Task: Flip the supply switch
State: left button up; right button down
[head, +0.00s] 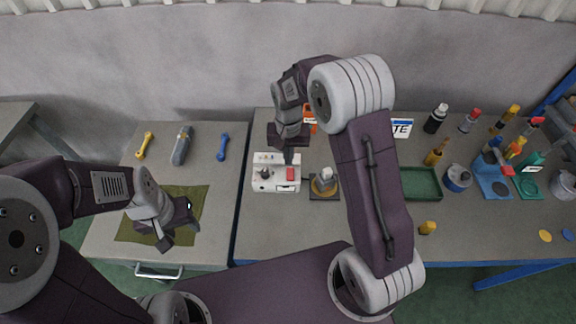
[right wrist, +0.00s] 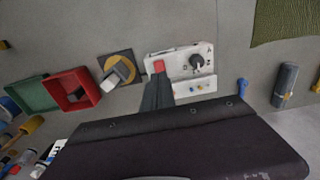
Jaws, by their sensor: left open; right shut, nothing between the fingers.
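The supply is a white box (head: 264,184) on the middle bench, with a dark knob (head: 266,174) and a red switch (head: 290,174). In the right wrist view the supply (right wrist: 180,73) shows its red switch (right wrist: 158,66) beside the lettered knob (right wrist: 196,62). My right gripper (head: 289,160) is shut and empty, its tips close to the red switch; it also shows in the right wrist view (right wrist: 158,80). I cannot tell whether the tips touch the switch. My left gripper (head: 172,236) is open and empty over an olive mat (head: 135,229) on the left bench.
A dark pad with a yellow disc and grey block (head: 325,183) stands right of the supply. A green tray (head: 420,196) and a red tray (right wrist: 72,103) lie further along. Yellow (head: 145,145) and blue (head: 222,147) tools lie on the left bench. Bottles crowd the right.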

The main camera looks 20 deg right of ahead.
pick_arm(q)
jog(key=shift+w+d+f, duration=0.1)
jog(key=shift+w+f, duration=0.1)
jog(key=shift+f, duration=0.1)
pick_arm(e)
notch_tip(320, 180, up, 4)
jog(key=shift+s, duration=0.1)
pick_arm(q)
jog(key=shift+w+d, duration=0.1)
jog(key=shift+w, duration=0.05)
pick_arm(e)
jog(key=shift+d+f, duration=0.1)
pick_arm(q)
notch_tip(320, 180, down, 3)
jog(key=b, duration=0.3)
pick_arm(e)
jog(key=s+d+f+n, duration=0.1)
jog(key=s+d+f, duration=0.1)
jog(key=s, duration=0.5)
jog(key=s+d+f+n+t, duration=0.1)
jog(key=s+d+f+n, duration=0.1)
jog(key=s, duration=0.6)
jog(key=shift+s+d+f, duration=0.15)
jog(key=shift+d+f, duration=0.15)
jog(key=shift+f, duration=0.3)
